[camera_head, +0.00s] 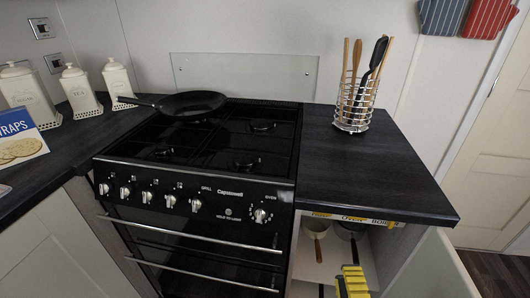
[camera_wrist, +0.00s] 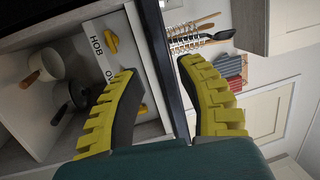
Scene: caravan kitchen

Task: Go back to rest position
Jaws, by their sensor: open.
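My gripper (camera_head: 351,281) shows at the bottom of the head view, low in front of the open cupboard (camera_head: 299,262) right of the cooker. In the wrist view my gripper (camera_wrist: 157,73) has its two yellow ribbed fingers spread apart with nothing between them. The dark counter edge (camera_wrist: 172,60) shows behind the gap. The rest of my arm is out of view.
The cupboard holds a light pot (camera_wrist: 46,65) and a dark pan (camera_wrist: 78,95). Its door (camera_head: 437,272) stands open at right. A frying pan (camera_head: 193,103) sits on the cooker (camera_head: 225,186). A utensil rack (camera_head: 353,118) stands on the counter (camera_head: 330,165).

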